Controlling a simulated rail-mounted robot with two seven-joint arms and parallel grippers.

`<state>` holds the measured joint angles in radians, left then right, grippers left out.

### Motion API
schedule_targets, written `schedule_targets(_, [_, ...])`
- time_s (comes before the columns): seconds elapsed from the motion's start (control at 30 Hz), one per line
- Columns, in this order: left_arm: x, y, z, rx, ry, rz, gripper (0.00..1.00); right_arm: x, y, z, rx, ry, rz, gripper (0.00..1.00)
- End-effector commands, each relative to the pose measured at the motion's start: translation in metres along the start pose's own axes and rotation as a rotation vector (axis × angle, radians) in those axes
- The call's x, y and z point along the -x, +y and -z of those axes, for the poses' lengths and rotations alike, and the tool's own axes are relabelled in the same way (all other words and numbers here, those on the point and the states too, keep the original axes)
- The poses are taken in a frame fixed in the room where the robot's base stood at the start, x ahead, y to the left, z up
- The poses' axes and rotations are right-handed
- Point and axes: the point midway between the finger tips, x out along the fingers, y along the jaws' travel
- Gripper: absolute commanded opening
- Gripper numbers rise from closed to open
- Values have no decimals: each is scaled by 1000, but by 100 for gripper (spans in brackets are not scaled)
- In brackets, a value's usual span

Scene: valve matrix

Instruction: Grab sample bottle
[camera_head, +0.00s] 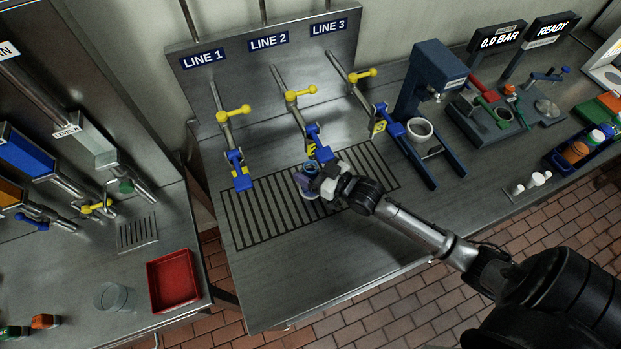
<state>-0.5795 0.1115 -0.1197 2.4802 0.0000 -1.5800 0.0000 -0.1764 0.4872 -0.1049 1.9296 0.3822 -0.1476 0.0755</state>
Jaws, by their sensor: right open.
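A small bottle (303,188), partly hidden by my gripper, stands on the slotted drain grate (262,212) beneath the LINE 2 spout. It looks purplish and translucent, with a bluish top. My right gripper (313,181) reaches in from the right and is open at the bottle, its fingers beside the upper part. I cannot tell whether the fingers touch it. My left gripper is not in view.
The LINE 2 pipe with yellow handle (300,94) and blue valve (317,143) hangs just above my gripper. LINE 1 (232,114) and LINE 3 (362,75) pipes flank it. A blue press-like stand (427,82) is to the right. The front counter is clear.

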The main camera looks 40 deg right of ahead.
Motion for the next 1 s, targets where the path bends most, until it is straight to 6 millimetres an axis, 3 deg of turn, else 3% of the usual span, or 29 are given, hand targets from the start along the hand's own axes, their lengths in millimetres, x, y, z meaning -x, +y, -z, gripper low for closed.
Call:
schedule_targets(0.07, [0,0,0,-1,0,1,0,0,0,0,0,0,0,73])
schedule_targets(0.8, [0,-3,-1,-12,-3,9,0,1,0,-2,0,-6,0,2])
schedule_targets(1.0, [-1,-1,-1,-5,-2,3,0,1,0,-3,0,-8,-1,1])
